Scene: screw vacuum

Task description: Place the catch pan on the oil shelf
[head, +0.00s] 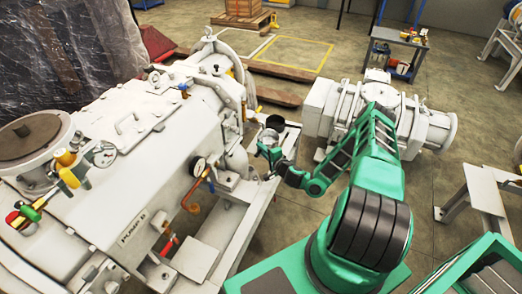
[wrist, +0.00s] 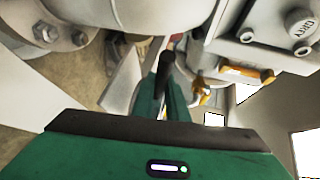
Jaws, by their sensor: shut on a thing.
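My gripper (head: 270,156) is at the end of my green arm, low beside the white pump. In the wrist view, its green fingers (wrist: 166,98) are shut on a dark upright piece (wrist: 167,62), which looks like part of the catch pan. In the head view, a small round grey vessel with a dark rim (head: 268,138) shows at the fingertips, and I take it as the catch pan. Its contents are too small to tell. A blue-grey shelf unit (head: 399,38) at the back right, with small containers on its lower level, may be the oil shelf.
The large white pump (head: 130,165) with gauges and pipes fills the left. A white motor-like machine (head: 375,115) stands close behind my arm. A white frame rail (head: 232,235) runs below the gripper. Open floor (head: 455,95) lies at the right, before the shelf unit.

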